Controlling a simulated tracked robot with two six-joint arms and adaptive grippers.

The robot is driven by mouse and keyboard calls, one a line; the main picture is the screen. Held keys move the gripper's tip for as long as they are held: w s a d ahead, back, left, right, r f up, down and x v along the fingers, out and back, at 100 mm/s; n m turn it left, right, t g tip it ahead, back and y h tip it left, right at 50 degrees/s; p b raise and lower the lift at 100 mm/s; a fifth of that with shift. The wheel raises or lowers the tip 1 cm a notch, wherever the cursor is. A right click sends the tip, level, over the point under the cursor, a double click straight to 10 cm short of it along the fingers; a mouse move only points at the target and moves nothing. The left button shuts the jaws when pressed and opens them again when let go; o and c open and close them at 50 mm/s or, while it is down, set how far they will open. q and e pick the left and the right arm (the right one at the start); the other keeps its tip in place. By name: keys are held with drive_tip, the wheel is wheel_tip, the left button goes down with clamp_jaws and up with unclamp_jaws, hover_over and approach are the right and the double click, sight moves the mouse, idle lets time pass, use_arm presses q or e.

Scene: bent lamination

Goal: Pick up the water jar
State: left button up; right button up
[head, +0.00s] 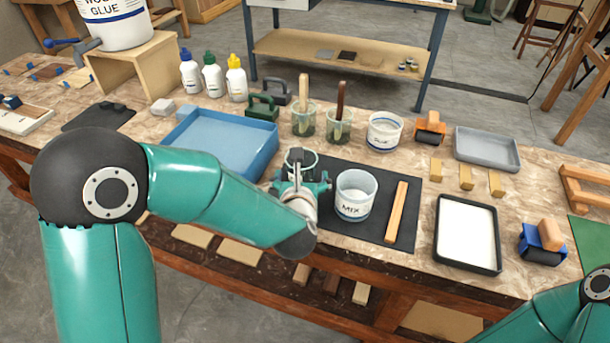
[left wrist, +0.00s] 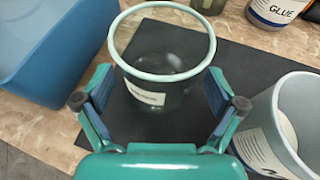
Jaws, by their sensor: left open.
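The water jar is a translucent grey-green cup with a pale rim and a white label. It stands upright on the dark mat in the left wrist view (left wrist: 160,88), and its upper part shows in the head view (head: 302,159), partly hidden behind my left gripper. My left gripper (head: 301,181) is open, with one finger on each side of the jar's near part. Its fingers also show in the left wrist view (left wrist: 158,88); whether they touch the jar I cannot tell. My right gripper is out of view.
The MIX cup (head: 355,194) stands close right of the jar, with a wooden stick (head: 396,211) beyond it. A blue tray (head: 262,163) is close on the left. Brush jars (head: 339,128) and a glue tub (head: 384,132) stand behind. A white-filled tray (head: 467,234) lies right.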

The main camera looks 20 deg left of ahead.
use_arm(q)
drive_tip(key=c, duration=1.5)
drive_tip(key=shift+r, duration=0.15)
